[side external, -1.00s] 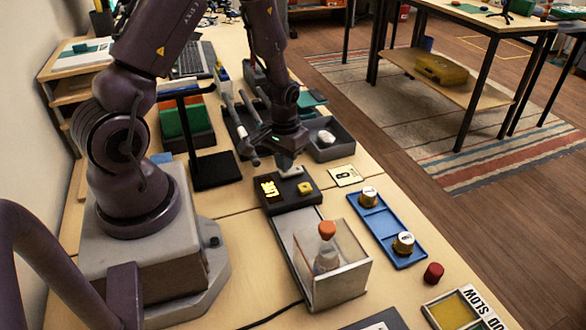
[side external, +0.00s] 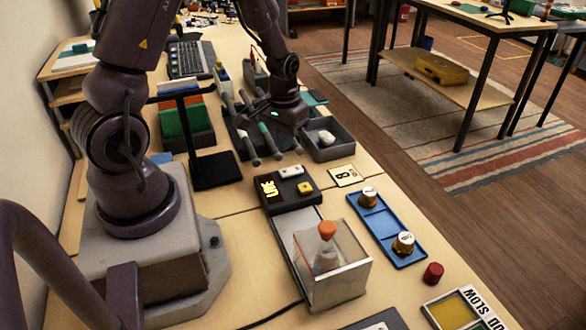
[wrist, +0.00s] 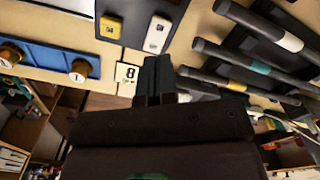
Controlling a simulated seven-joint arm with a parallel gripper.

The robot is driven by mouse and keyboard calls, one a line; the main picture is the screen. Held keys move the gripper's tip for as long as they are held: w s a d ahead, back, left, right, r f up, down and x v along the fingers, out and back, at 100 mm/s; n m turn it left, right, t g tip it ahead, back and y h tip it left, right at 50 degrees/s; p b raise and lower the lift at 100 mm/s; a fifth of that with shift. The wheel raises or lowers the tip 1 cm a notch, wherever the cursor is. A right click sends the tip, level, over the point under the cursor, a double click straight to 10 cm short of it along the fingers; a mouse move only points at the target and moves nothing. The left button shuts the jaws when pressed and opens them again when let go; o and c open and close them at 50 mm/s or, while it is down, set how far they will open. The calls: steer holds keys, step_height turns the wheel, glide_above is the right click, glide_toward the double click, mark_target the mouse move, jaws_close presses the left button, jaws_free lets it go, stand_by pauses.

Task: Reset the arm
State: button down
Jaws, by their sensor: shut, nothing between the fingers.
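My gripper (wrist: 158,80) is shut and empty, with its two fingers together in the wrist view. In the side external view my gripper hangs over the dark tool tray, left of the grey bin; its fingertips are hard to make out there. A black box (side external: 288,190) with lit yellow lettering, a white switch (side external: 291,172) and a yellow button (side external: 305,188) sits on the table, nearer the camera than my gripper and apart from it. In the wrist view the white switch (wrist: 157,35) and the yellow button (wrist: 111,27) show at the top.
A blue tray (side external: 385,231) with two brass-coloured capped pots, a clear case (side external: 333,265) around an orange-topped bottle and a red cap (side external: 433,273) stand nearer the camera. Dark rods (side external: 245,140) lie beside my gripper. A grey bin (side external: 330,143) and a black stand (side external: 213,169) flank it.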

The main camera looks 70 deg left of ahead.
steer(key=s+d+r+m+t, duration=0.2)
steer(key=d+r, duration=0.3)
steer(key=r, duration=0.3)
steer(key=s+d+r+m+t, duration=0.1)
steer(key=s+d+r, duration=0.3)
steer(key=r, duration=0.4)
steer(key=s+d+r+m+t, duration=0.2)
steer(key=d+r, duration=0.3)
steer(key=r, duration=0.3)
steer(key=shift+s+d+m+t, duration=0.3)
steer(key=shift+s+m, duration=0.2)
steer(key=shift+s, duration=0.25)
